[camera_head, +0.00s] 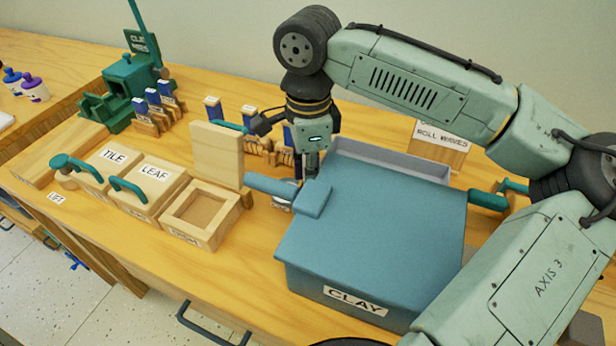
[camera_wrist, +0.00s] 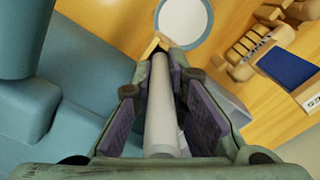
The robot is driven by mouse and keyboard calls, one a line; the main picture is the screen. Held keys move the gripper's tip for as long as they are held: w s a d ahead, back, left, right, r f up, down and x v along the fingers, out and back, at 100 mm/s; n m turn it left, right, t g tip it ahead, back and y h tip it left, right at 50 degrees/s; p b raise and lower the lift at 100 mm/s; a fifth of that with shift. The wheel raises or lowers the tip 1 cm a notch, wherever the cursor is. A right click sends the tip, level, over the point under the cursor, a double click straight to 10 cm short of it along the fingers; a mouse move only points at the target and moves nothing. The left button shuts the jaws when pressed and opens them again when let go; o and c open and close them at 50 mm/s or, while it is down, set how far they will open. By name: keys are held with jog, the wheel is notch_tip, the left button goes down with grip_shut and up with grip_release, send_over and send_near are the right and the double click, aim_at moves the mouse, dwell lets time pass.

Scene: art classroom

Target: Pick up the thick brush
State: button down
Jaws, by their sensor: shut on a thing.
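My gripper (camera_head: 310,165) is at the back left corner of the blue clay bin, pointing down. In the wrist view my gripper (camera_wrist: 163,100) has its purple-padded fingers closed on a pale grey, thick rod, which I take to be the thick brush (camera_wrist: 161,110). The rod runs lengthwise between the pads, with a small tan piece at its far end. Its bristles cannot be made out. In the head view the held rod is mostly hidden by the fingers and the blue lid's handle.
The blue clay bin (camera_head: 365,225) with its lid stands close beside the gripper. A round white-topped container (camera_wrist: 185,22) is below; it also shows in the head view (camera_head: 282,196). An open wooden box (camera_head: 200,215) and wooden racks (camera_head: 153,112) stand left.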

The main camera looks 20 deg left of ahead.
notch_tip(320, 180, up, 18)
dwell(0.7)
dwell(2.2)
